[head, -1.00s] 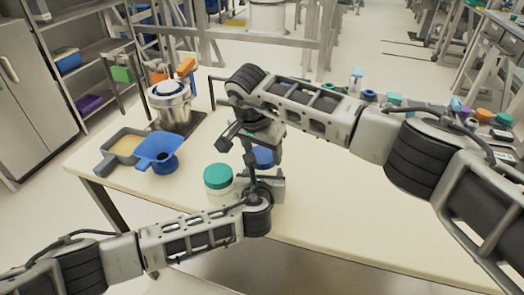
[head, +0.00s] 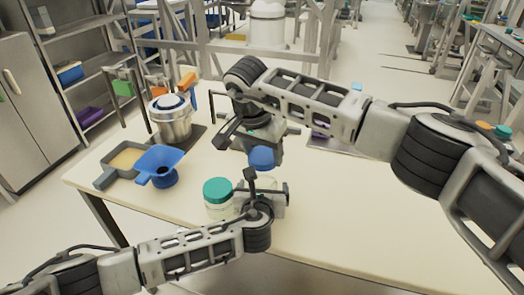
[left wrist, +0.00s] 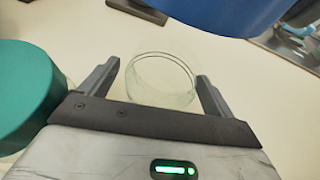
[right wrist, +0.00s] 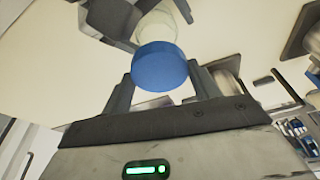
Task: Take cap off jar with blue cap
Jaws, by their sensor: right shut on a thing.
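The blue cap (head: 262,158) is off the clear jar (left wrist: 162,80) and held above it. My right gripper (right wrist: 160,80) is shut on the cap, which sits between its fingertips in the right wrist view (right wrist: 160,66). The jar stands upright on the table, its round open rim showing in the left wrist view. My left gripper (left wrist: 160,85) has one finger on each side of the jar; I cannot tell whether both fingers touch it. In the head view my left gripper (head: 262,188) hides most of the jar.
A jar with a green cap (head: 217,190) stands just left of my left gripper. A blue funnel (head: 158,163), a grey pan (head: 122,158) and a metal pot (head: 172,118) are on the left of the table (head: 350,220). The front right of the table is clear.

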